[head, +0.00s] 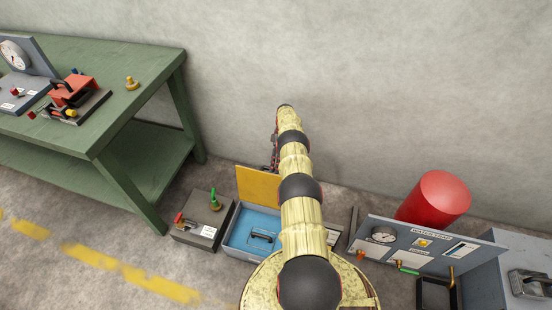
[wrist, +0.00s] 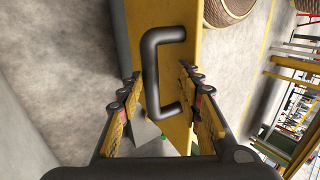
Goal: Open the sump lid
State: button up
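In the head view a yellow panel (head: 258,185), which looks like the sump lid, stands raised at the back edge of a grey box with a blue interior (head: 240,240). In the wrist view the yellow lid (wrist: 205,55) carries a dark C-shaped handle (wrist: 150,70). My gripper (wrist: 161,82) is open, with one finger on each side of the handle's lower part. I cannot tell whether either finger touches it. In the head view my gripper is mostly hidden behind my arm, near the lid's upper right.
A dark box with green and red levers (head: 200,225) stands left of the sump. A green workbench (head: 110,110) is further left. A gauge panel (head: 425,245) and a red cylinder (head: 435,198) are on the right. The wall (head: 360,90) is close behind.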

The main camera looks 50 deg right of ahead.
jog(key=shift+r, duration=3.85)
jog(key=shift+c, duration=0.2)
